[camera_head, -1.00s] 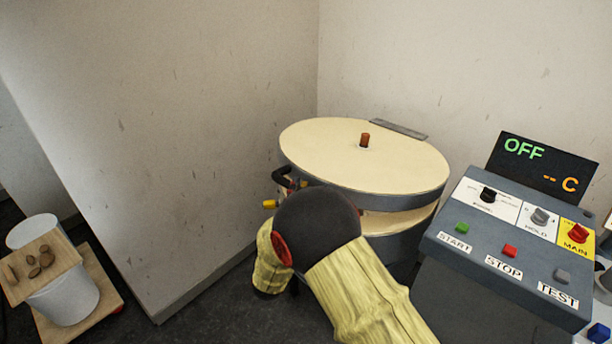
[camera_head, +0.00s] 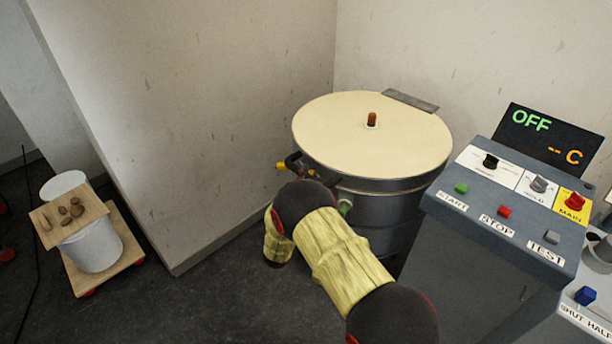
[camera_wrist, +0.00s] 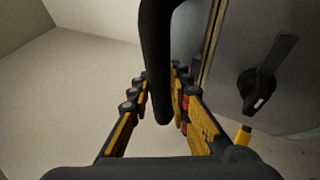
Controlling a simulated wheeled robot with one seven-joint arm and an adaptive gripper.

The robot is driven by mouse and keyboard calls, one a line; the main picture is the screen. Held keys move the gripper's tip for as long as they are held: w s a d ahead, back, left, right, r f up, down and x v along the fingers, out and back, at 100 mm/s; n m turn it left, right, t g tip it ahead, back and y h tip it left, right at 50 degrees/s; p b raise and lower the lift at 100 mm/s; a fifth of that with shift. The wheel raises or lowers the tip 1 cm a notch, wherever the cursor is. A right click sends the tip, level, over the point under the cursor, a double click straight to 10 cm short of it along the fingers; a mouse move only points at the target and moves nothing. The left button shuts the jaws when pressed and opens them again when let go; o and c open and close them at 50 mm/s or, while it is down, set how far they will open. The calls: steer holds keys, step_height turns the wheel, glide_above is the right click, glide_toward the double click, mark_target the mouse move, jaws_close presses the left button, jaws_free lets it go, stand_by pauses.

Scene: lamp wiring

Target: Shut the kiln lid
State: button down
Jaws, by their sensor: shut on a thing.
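The kiln lid (camera_head: 340,135) is a round cream disc with an orange-brown plug in its top. It lies level on the grey round kiln body (camera_head: 385,212), with no clear gap showing at the visible front rim. The black lid handle (camera_head: 292,160) sticks out at the left; it also shows in the wrist view (camera_wrist: 157,60) as a dark bar. My gripper (camera_wrist: 160,78) has its fingers on both sides of this handle and is shut on it.
A control panel (camera_head: 500,205) stands close at the right, its display reading OFF. A white bucket with a board (camera_head: 88,215) on it stands on a wheeled wooden base at the left. Walls are close behind the kiln. The floor between bucket and kiln is clear.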

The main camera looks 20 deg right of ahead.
steer(key=shift+s+a+f+y, duration=0.15)
steer(key=shift+f+y, duration=0.15)
steer(key=shift+f, duration=0.65)
steer(key=c, duration=2.1)
jaws_free()
steer(key=shift+o, duration=0.7)
steer(key=o, duration=0.3)
steer(key=shift+w+r, duration=0.1)
steer(key=shift+w, duration=0.1)
steer(key=shift+r, duration=0.1)
steer(key=shift+r, duration=0.15)
steer(key=v, duration=1.2)
steer(key=shift+w, duration=0.1)
